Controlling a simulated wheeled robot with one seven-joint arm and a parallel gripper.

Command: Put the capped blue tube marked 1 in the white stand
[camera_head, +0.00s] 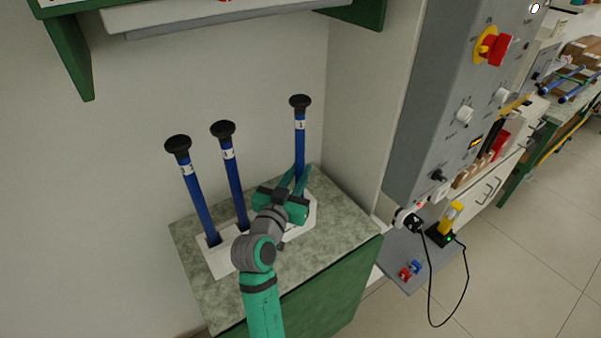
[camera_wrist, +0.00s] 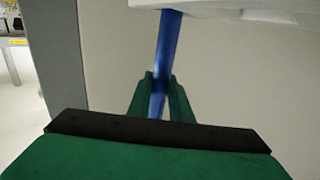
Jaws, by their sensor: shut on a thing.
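The blue tube with a black cap and a label that reads 1 (camera_head: 299,138) stands upright at the right. My gripper (camera_head: 300,180) is shut on its lower part. The tube also shows between my fingers in the wrist view (camera_wrist: 168,45). A white stand (camera_head: 220,264) lies on the speckled bench top, and white shows on both sides of my gripper. Its middle is hidden by my arm. The held tube's lower end is hidden in the head view, so I cannot tell whether it sits in the stand.
Two other capped blue tubes, the left one (camera_head: 195,195) and the middle one (camera_head: 234,180), stand slightly tilted in the stand. A grey control cabinet (camera_head: 440,110) is at the right, beyond a wall edge. A green shelf bracket (camera_head: 68,55) hangs above. The bench's front right (camera_head: 340,238) is clear.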

